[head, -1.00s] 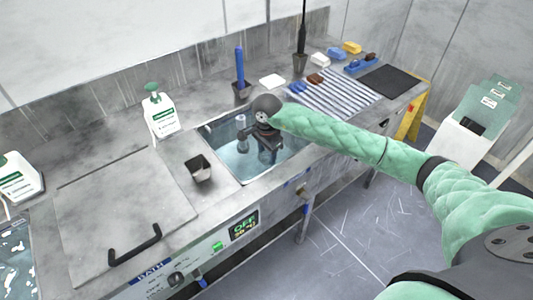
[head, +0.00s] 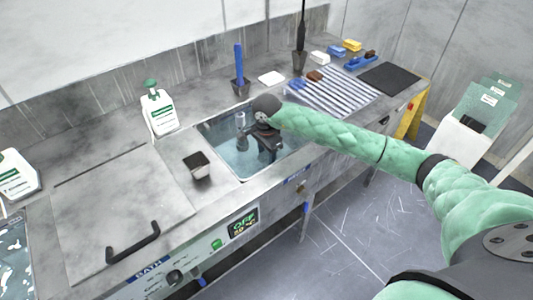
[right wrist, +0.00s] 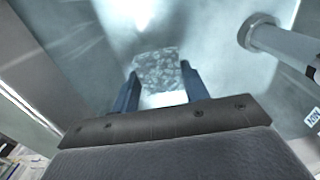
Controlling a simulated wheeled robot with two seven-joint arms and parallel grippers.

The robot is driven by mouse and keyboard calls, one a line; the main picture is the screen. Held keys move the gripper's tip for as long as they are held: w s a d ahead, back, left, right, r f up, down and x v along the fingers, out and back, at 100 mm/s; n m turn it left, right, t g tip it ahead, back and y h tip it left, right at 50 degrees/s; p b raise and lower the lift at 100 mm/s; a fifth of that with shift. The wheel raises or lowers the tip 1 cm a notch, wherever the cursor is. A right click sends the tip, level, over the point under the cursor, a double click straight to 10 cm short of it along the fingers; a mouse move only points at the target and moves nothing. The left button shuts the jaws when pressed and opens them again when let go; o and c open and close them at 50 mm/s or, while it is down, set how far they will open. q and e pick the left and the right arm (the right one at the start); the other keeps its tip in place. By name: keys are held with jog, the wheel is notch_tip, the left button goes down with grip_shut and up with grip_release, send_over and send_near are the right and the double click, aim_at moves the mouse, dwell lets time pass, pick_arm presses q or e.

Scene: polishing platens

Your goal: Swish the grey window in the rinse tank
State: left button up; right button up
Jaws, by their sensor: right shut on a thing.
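The rinse tank (head: 229,157) is a sunken steel basin of clear water in the bench. My right gripper (head: 262,155) reaches down into it from above. In the right wrist view my right gripper (right wrist: 158,92) is shut on a pale, mottled, translucent square piece, the grey window (right wrist: 157,68). The window sits between the two dark fingers, over the blurred tank floor. In the head view the gripper hides the window. I cannot tell exactly how deep it is in the water. My left gripper is not in view.
A grey standpipe (head: 241,123) rises in the tank, right of the gripper in the wrist view. A small dark cup (head: 197,166) stands at the tank's left rim. A lidded bath (head: 115,205) lies left, a striped rack (head: 335,93) right.

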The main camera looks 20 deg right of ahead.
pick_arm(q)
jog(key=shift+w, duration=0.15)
pick_arm(e)
jog(key=shift+r, duration=0.1)
